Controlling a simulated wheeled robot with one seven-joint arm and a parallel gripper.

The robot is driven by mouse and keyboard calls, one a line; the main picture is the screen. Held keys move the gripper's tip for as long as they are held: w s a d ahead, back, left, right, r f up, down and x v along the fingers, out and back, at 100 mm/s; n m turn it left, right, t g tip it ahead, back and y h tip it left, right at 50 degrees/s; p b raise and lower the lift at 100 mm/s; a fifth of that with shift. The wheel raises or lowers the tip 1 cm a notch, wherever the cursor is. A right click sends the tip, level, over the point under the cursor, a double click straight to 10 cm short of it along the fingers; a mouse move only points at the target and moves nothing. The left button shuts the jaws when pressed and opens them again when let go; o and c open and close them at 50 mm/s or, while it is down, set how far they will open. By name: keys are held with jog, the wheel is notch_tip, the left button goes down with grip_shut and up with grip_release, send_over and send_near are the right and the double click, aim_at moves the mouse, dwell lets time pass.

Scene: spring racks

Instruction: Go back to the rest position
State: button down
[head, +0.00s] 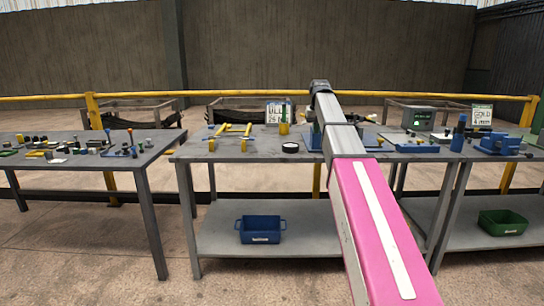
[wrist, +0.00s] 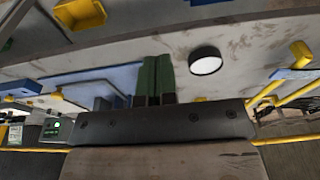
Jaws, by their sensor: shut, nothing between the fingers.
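My arm (head: 375,220) reaches from the lower right of the head view up over the middle table (head: 215,155). Its far end hides my gripper in that view. In the wrist view my gripper (wrist: 155,62) shows as two green fingers side by side, shut and empty, in front of a dark crossbar. The table and its items appear upside down behind it. A round white disc with a dark rim (wrist: 205,60) lies on the table apart from the fingers; it also shows in the head view (head: 290,148). A blue fixture (wrist: 105,80) is partly hidden behind the fingers.
A yellow rack (head: 232,130) stands at left on the middle table. A blue bin (head: 260,229) is on its lower shelf. Cluttered tables stand to the left (head: 125,162) and right; a green bin (head: 503,223) sits low at right. A yellow rail (head: 240,93) runs behind.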

jog(key=s+f, duration=0.4)
jog(key=f, duration=0.5)
jog(key=s+f+g, duration=0.1)
jog(key=s+f, duration=0.4)
jog(key=f, duration=0.4)
jog(key=s+f, duration=0.4)
jog(key=f, duration=0.5)
jog(key=s+f+g, duration=0.1)
jog(key=s+f, duration=1.7)
jog(key=s, duration=0.2)
